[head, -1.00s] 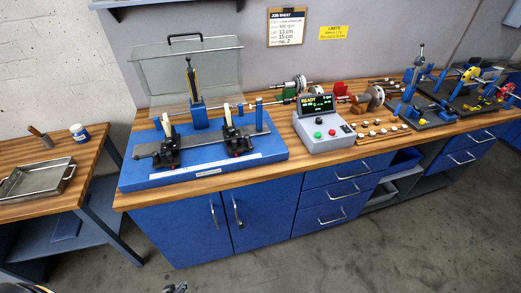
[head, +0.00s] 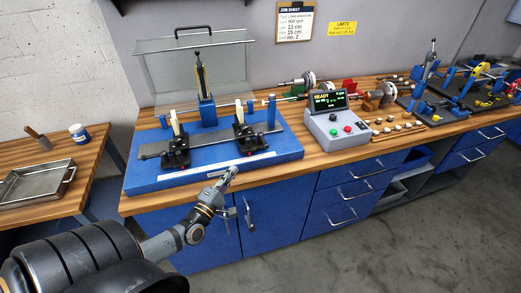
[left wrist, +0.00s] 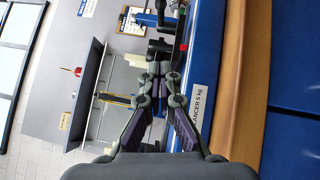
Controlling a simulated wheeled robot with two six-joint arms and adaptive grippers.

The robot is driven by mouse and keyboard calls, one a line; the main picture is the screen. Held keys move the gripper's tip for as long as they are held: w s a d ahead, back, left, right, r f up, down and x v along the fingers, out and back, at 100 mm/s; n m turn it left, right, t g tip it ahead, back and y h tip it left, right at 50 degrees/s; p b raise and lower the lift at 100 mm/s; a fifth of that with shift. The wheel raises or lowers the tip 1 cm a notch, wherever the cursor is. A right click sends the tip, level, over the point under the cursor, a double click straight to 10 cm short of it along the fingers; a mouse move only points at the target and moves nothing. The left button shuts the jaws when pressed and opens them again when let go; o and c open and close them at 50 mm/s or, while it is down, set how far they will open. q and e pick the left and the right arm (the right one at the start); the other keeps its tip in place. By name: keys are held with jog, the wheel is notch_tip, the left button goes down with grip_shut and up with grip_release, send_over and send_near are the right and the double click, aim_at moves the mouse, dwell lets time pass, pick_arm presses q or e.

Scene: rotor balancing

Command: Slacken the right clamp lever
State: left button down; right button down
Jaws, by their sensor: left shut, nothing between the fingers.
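The right clamp (head: 250,140) is a black block on the blue balancer base (head: 205,174). Its cream lever (head: 239,111) stands nearly upright. The left clamp (head: 175,152) has a similar cream lever (head: 175,121). My left gripper (head: 231,172) is shut and empty at the front edge of the base, below and in front of the right clamp and apart from its lever. In the left wrist view the closed fingertips (left wrist: 158,68) point toward a black clamp (left wrist: 160,48), with a cream lever (left wrist: 134,60) beside it. The fingers partly hide that clamp. My right gripper is not in view.
A control box (head: 336,126) showing READY stands right of the base. A clear guard (head: 170,68) stands open behind the clamps. A metal tray (head: 40,184) lies on the left table. Rotor parts (head: 388,92) stand further right on the bench.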

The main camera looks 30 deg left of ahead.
pick_arm(q)
send_near(261, 139)
jog(key=a, duration=0.1)
jog(key=w+a, duration=0.1)
jog(key=shift+w+a+f, duration=0.15)
jog(key=shift+w+a, duration=0.1)
jog(key=shift+w, duration=0.05)
jog(key=w+d, duration=0.1)
jog(key=w, duration=0.2)
jog(key=shift+d+r, duration=0.4)
jog(key=shift+w+d, duration=0.35)
jog(key=shift+w, duration=0.05)
jog(key=shift+r, duration=0.1)
